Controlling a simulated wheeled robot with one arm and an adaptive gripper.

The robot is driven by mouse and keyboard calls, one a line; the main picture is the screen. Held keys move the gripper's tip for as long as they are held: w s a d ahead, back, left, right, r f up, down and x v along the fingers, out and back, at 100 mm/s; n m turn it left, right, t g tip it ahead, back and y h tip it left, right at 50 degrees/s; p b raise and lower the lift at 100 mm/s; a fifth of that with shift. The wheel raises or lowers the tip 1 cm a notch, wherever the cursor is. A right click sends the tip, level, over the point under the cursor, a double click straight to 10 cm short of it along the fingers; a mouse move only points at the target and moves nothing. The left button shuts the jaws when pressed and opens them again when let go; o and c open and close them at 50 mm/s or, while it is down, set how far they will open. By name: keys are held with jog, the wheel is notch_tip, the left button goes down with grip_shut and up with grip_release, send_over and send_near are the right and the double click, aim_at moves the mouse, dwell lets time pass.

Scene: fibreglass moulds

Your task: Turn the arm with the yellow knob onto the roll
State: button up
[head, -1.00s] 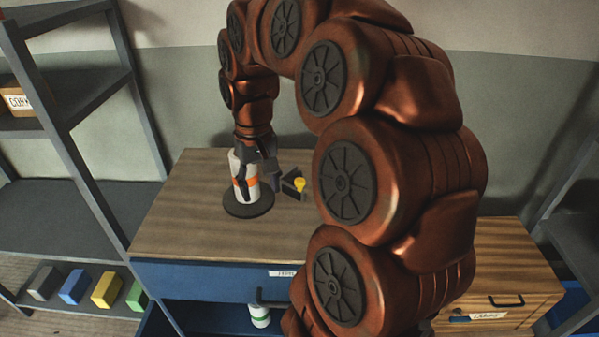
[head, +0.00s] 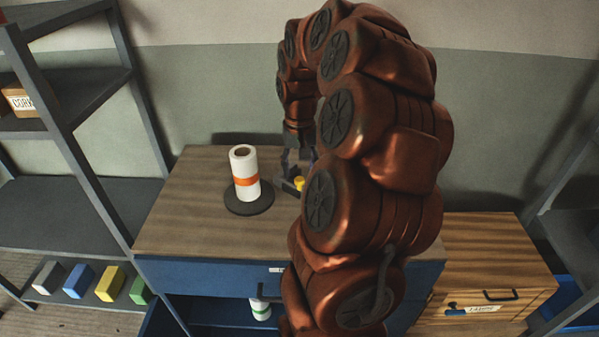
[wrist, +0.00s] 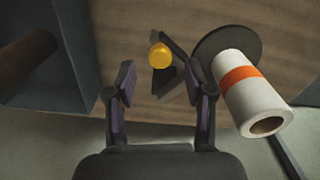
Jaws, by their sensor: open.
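The white roll (head: 243,163) with an orange band stands upright on a round dark base (head: 249,203) on the wooden bench top. It also shows in the wrist view (wrist: 254,105), to the right of my gripper. The yellow knob (head: 299,183) sits on a dark arm, just right of the roll's base. In the wrist view the knob (wrist: 160,56) is ahead of my fingers, between their lines, with the dark arm (wrist: 172,75) partly under it. My gripper (wrist: 157,84) is open and empty. In the head view my gripper (head: 297,163) is above and close to the knob.
Grey shelves (head: 60,215) stand at the left with several coloured blocks below. The blue drawer unit (head: 215,275) is under the bench top, with a green-banded roll (head: 260,309) in its lower part. A wooden drawer box (head: 490,270) stands right. The left bench top is clear.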

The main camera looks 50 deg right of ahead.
jog(key=shift+f+p, duration=0.35)
jog(key=shift+f, duration=1.05)
jog(key=shift+c, duration=0.3)
grip_shut()
